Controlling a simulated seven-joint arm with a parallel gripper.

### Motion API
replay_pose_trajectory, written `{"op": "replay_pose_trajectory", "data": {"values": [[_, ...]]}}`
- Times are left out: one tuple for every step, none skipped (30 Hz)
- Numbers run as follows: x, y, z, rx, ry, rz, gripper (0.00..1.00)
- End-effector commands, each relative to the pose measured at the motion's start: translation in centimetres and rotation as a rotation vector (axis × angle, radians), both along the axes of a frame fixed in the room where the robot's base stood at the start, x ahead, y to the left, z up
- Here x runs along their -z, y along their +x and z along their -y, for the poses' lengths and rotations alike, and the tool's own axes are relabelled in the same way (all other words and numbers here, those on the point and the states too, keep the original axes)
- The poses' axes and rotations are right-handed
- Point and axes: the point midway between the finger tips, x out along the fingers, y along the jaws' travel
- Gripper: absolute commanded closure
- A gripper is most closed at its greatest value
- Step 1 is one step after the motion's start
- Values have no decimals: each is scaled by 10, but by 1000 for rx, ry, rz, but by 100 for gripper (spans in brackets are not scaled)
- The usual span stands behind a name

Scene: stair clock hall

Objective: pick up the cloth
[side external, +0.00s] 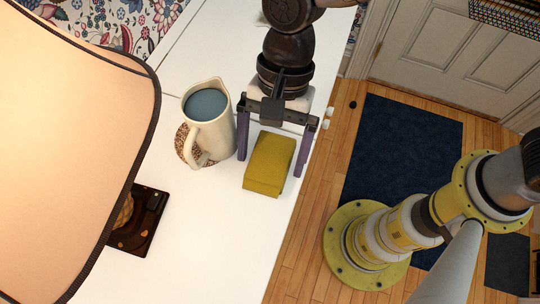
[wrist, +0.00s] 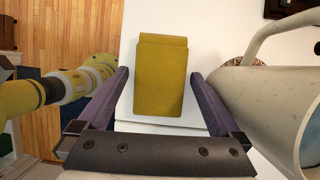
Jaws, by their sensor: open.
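The cloth (side external: 269,164) is a folded mustard-yellow block lying on the white table top, near its right edge in the side view. In the wrist view the cloth (wrist: 161,78) lies in the middle of the picture, between the two fingers. My gripper (side external: 271,165) is open, with its purple fingers pointing down on either side of the cloth. In the wrist view my gripper (wrist: 158,78) shows a clear gap between each finger and the cloth. I cannot tell how far the fingertips are above the table.
A cream pitcher (side external: 222,128) filled with something blue stands on a patterned round mat (side external: 182,144), close left of my gripper. The pitcher (wrist: 265,95) sits right beside one finger in the wrist view. A large lamp (side external: 70,130) fills the left. The white table (side external: 200,235) is clear in front.

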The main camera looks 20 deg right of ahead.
Motion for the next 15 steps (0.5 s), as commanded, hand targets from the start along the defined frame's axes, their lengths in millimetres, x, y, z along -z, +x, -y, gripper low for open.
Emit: {"op": "replay_pose_trajectory", "data": {"values": [[1,0,0,0,0,0,0],[1,0,0,0,0,0,0],[1,0,0,0,1,1,0],[2,0,0,0,1,1,0],[2,0,0,0,1,1,0],[2,0,0,0,1,1,0],[2,0,0,0,1,1,0],[2,0,0,0,1,1,0],[2,0,0,0,1,1,0],[2,0,0,0,1,1,0],[2,0,0,0,1,1,0],[2,0,0,0,1,1,4],[2,0,0,0,1,1,9],[2,0,0,0,1,1,14],[2,0,0,0,1,1,22]]}}
